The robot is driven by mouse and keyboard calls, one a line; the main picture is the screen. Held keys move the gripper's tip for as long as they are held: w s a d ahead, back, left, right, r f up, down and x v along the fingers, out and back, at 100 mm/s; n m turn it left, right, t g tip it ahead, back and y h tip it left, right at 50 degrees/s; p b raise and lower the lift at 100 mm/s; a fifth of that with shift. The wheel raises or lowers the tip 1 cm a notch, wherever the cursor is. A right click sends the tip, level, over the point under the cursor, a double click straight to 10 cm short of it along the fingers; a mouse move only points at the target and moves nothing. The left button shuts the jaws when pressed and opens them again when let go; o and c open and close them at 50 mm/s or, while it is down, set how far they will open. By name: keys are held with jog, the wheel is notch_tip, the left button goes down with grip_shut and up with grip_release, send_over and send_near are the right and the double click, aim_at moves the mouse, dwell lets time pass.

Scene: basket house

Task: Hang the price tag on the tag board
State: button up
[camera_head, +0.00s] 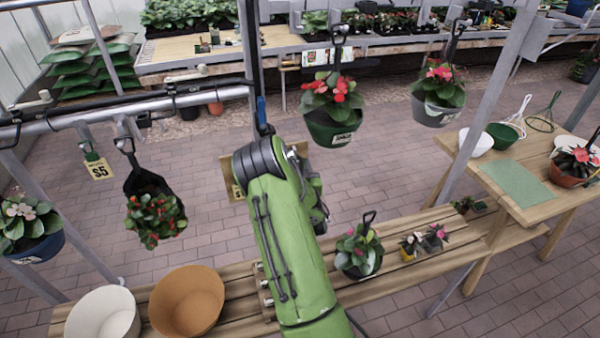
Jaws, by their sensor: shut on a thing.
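A yellow price tag (99,168) marked "$5" with a green top hangs below the metal rail at the left. A light wooden board (228,178), which may be the tag board, shows partly behind my green arm, left of its bend. A small yellowish patch shows low on the board; I cannot tell whether it is a tag. My arm rises from the bottom middle to a black joint and bends away behind itself. My gripper's fingers are hidden behind the arm, so what they hold does not show.
Potted plants hang from the rail (190,98) at the left and from hooks near a red-flowered pot (333,110). A slatted bench (390,280) below carries bowls and small pots. A wooden table (520,205) stands at the right. The brick floor between is clear.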

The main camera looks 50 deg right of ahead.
jog(key=shift+w+d+b, duration=0.35)
jog(key=shift+w+b, duration=0.25)
jog(key=shift+w, duration=0.05)
jog(key=shift+w+f+b, duration=0.1)
jog(key=shift+b, duration=0.2)
jog(key=shift+w+d+b, duration=0.1)
jog(key=shift+w+b, duration=0.05)
jog(key=shift+b, duration=0.5)
jog(key=shift+w+r+b, duration=0.1)
jog(key=shift+r+b, duration=0.1)
jog(key=shift+b, duration=0.45)
